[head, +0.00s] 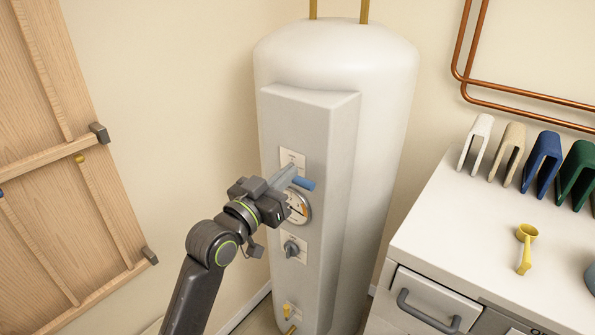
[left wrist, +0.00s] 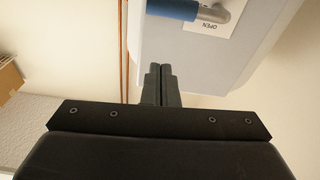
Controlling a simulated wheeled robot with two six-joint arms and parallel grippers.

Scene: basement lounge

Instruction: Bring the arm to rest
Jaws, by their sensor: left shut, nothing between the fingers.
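My left gripper (head: 270,200) is in front of the control panel on the white tank, at the end of my dark left arm. In the left wrist view its two dark fingers (left wrist: 160,75) are together and empty. A lever with a blue grip (head: 303,184) is on the panel close to the gripper. In the left wrist view the blue grip (left wrist: 171,9) lies beyond the fingertips, apart from them, beside a plate marked OPEN (left wrist: 225,15). My right gripper is not in view.
The white tank (head: 390,110) carries a round gauge (head: 299,207), partly hidden by my gripper, and a dark knob (head: 291,248). A counter (head: 455,220) at right holds a yellow scoop (head: 525,248) and several coloured holders. A wooden panel (head: 60,150) stands at left.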

